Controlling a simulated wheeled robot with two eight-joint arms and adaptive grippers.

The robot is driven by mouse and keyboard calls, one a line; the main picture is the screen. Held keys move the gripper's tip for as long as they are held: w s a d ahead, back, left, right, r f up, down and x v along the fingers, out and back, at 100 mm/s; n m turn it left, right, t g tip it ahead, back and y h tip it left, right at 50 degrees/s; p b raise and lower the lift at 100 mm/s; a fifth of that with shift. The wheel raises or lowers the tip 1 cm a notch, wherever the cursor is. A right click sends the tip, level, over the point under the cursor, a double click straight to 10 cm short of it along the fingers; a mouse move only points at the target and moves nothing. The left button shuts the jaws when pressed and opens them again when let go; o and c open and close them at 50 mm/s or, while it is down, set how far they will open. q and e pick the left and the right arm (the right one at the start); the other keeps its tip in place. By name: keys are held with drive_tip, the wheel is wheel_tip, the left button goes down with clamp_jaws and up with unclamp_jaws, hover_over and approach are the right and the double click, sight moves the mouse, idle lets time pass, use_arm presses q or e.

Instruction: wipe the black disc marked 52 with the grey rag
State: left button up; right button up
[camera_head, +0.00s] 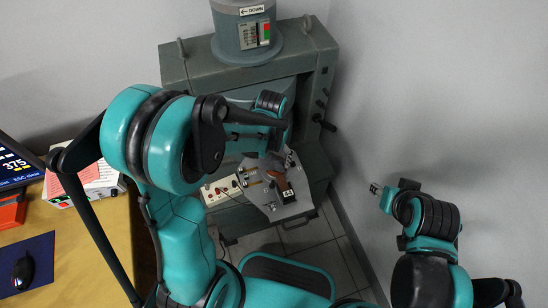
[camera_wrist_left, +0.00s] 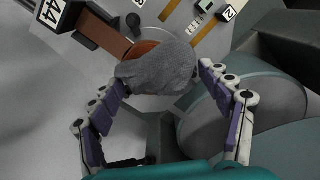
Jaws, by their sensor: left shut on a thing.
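The grey rag (camera_wrist_left: 158,68) is bunched between the two fingers of my left gripper (camera_wrist_left: 160,76) in the left wrist view. The gripper is shut on it, above a tilted grey plate (camera_wrist_left: 175,30). The rag partly covers a round orange-brown part (camera_wrist_left: 140,49) on the plate; I cannot tell whether it touches it. No black disc marked 52 can be made out; the rag or gripper may hide it. In the head view my left arm covers part of the plate (camera_head: 262,197). My right gripper (camera_head: 376,189) is by the right wall, too small to judge.
A brown bar (camera_wrist_left: 103,34) with a sign marked 44 (camera_wrist_left: 53,14) lies beside the rag, and a sign marked 2 (camera_wrist_left: 228,14) is farther right. A grey-green machine (camera_head: 185,70) stands behind. A yellow-brown desk (camera_head: 90,245) is on the left. Tiled floor shows between.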

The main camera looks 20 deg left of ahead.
use_arm(q)
drive_tip(key=shift+s+d, duration=0.1)
drive_tip(key=shift+d, duration=1.3)
drive_tip(key=shift+a, duration=0.15)
drive_tip(key=shift+a, duration=1.25)
drive_tip(key=shift+d, duration=0.75)
